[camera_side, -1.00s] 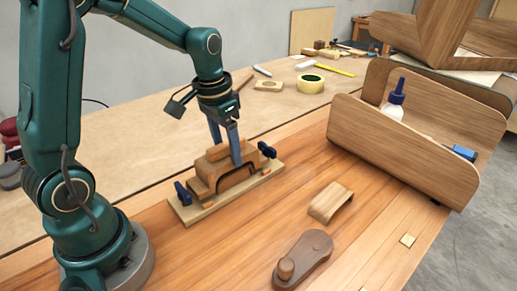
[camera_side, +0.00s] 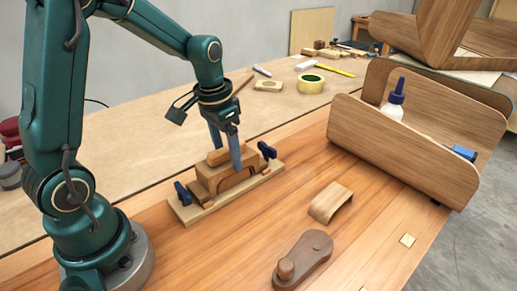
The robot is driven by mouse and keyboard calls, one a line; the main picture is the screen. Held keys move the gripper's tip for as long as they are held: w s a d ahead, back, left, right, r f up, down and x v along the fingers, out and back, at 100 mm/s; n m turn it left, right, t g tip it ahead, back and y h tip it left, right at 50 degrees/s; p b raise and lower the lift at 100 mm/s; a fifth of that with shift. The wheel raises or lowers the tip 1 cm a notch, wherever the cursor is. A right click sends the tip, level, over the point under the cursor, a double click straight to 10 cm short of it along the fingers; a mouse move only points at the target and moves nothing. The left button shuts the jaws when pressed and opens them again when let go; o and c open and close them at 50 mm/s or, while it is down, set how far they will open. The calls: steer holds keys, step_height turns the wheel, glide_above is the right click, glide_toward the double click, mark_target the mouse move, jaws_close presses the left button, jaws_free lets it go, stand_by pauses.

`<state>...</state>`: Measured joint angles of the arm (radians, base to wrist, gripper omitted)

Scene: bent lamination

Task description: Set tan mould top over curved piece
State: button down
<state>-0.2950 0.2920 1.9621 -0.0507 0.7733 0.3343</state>
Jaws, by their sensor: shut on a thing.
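The tan mould top (camera_side: 211,178) is a wooden block with a raised grip bar (camera_side: 216,158). My gripper (camera_side: 228,159) is shut on it from above, its blue fingers on either side of the bar. The top sits over the mould on the pale base board (camera_side: 185,215). A darker arched edge shows under its front face, but I cannot clearly tell the curved piece from the mould there. Whether the top touches what is beneath it cannot be made out.
Dark blue clamps stand at the board's left end (camera_side: 182,194) and right end (camera_side: 267,150). A loose bent wood piece (camera_side: 331,202) and a dark wooden tool (camera_side: 303,260) lie in front. A wooden holder (camera_side: 390,150) with a glue bottle (camera_side: 394,105) stands at right.

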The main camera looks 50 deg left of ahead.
steer(key=shift+f, duration=0.15)
jaws_free()
stand_by(0.4)
steer(key=shift+r, duration=4.05)
steer(key=shift+d, duration=0.1)
steer(key=s+d+t, duration=0.4)
steer(key=s+d, duration=0.3)
steer(key=s, duration=0.5)
steer(key=shift+d+r, duration=0.15)
steer(key=shift+r, duration=0.25)
